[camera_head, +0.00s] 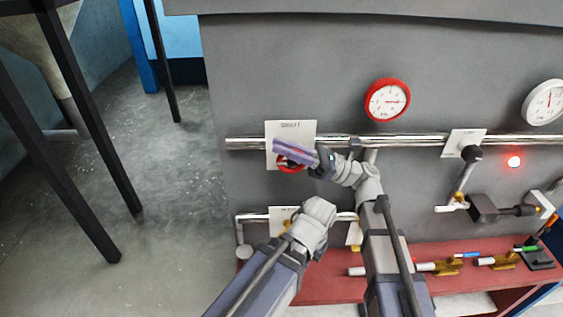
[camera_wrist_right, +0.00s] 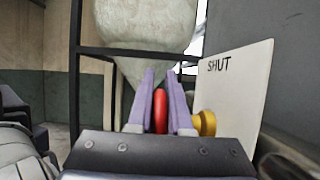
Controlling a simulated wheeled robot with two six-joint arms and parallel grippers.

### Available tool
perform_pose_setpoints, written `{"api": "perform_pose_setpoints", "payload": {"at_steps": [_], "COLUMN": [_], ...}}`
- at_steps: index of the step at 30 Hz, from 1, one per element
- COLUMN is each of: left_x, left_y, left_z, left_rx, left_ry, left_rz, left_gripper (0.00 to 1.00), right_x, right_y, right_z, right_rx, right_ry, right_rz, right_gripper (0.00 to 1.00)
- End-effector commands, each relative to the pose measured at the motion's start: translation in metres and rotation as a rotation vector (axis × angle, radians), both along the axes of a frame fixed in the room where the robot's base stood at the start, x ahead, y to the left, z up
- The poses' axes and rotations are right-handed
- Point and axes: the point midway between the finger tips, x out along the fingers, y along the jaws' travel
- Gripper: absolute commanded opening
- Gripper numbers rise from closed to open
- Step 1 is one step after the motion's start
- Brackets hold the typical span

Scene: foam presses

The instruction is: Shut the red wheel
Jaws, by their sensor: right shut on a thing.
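The red wheel (camera_head: 289,166) sits in front of a white sign reading SHUT (camera_head: 291,130), on the chrome pipe along the grey wall. In the right wrist view the red wheel (camera_wrist_right: 160,111) shows edge-on between the two purple fingers. My right gripper (camera_head: 283,150) is shut on the wheel's rim, and it covers part of the wheel in the head view. The wrist view shows a yellow hub (camera_wrist_right: 205,123) between the wheel and the sign (camera_wrist_right: 232,95). My left arm comes in low, but its gripper's fingers do not show.
A red-rimmed gauge (camera_head: 387,100) and a white gauge (camera_head: 543,102) hang on the wall. A red light (camera_head: 514,161) glows at the right. A red bench (camera_head: 325,287) with valves and fittings stands below. Dark frame legs (camera_head: 85,130) stand at the left over open floor.

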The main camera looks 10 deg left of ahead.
Motion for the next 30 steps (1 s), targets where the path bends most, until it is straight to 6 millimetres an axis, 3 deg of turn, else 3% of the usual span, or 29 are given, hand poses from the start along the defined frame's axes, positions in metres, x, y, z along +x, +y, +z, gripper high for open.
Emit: {"api": "perform_pose_setpoints", "payload": {"at_steps": [1, 9, 26, 27, 30], "left_x": [0.000, 0.000, 0.000, 0.000, 0.000], "left_y": [0.000, 0.000, 0.000, 0.000, 0.000], "left_z": [-0.011, -0.027, -0.030, -0.030, -0.030], "left_rx": [0.000, 0.000, 0.000, 0.000, 0.000], "left_ry": [0.000, 0.000, 0.000, 0.000, 0.000], "left_rz": [0.000, 0.002, 0.002, 0.002, 0.002], "left_gripper": [0.00, 0.00, 0.00, 0.00, 0.00], "right_x": [0.000, 0.001, 0.002, 0.002, 0.002], "right_y": [-0.001, -0.005, -0.006, -0.006, -0.006], "right_z": [-0.005, -0.001, 0.002, 0.002, 0.002], "right_rx": [0.027, 0.132, 0.163, 0.163, 0.163], "right_ry": [0.008, 0.038, 0.047, 0.047, 0.047], "right_rz": [0.000, 0.000, 0.000, 0.000, 0.000], "right_gripper": [0.00, 0.00, 0.00, 0.19, 0.30]}}
